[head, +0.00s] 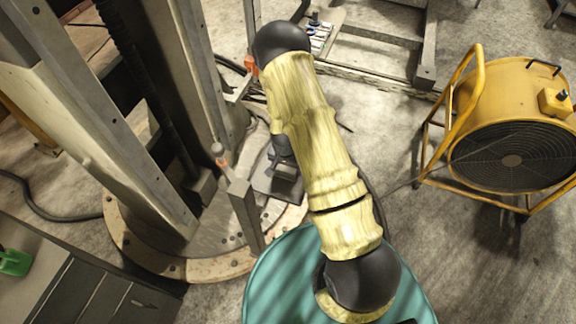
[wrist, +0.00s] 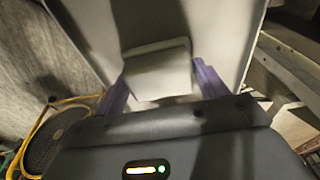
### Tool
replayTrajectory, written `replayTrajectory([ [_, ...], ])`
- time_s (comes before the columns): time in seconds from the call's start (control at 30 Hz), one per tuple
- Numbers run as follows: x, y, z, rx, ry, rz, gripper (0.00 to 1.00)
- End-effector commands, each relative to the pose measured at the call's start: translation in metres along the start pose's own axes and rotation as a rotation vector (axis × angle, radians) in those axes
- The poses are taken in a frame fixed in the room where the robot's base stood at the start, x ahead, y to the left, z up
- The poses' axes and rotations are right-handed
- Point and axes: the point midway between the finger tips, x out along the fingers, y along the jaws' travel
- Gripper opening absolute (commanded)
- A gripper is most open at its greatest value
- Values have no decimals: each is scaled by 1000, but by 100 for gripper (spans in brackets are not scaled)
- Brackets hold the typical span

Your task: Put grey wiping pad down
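The grey wiping pad (wrist: 158,72) is a pale grey block in the middle of the wrist view. My gripper (wrist: 160,80) has purple fingers, one against each side of the pad, and looks shut on it. Behind the pad is a flat grey tray-like surface (wrist: 215,25) with a raised edge. I cannot tell whether the pad touches it. In the head view my gripper (head: 285,170) is small and dark above a grey plate (head: 265,186) beside the column; the pad is hard to make out there.
A large steel column (head: 100,110) on a round bolted base (head: 150,262) stands at the left. A teal drum (head: 280,280) is below my arm. A yellow fan (head: 515,125) stands right on open floor.

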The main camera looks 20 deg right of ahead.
Motion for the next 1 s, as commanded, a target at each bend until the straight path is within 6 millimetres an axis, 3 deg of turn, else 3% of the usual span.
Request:
replayTrajectory([
  [0.03, 0, 0, 0, 0, 0, 0, 80],
  [0.1, 0, 0, 0, 0, 0, 0, 94],
  [0.5, 2, 0, 0, 1, 1, 0, 94],
  [1.0, -58, 2, 6, 1, 4, -2, 94],
])
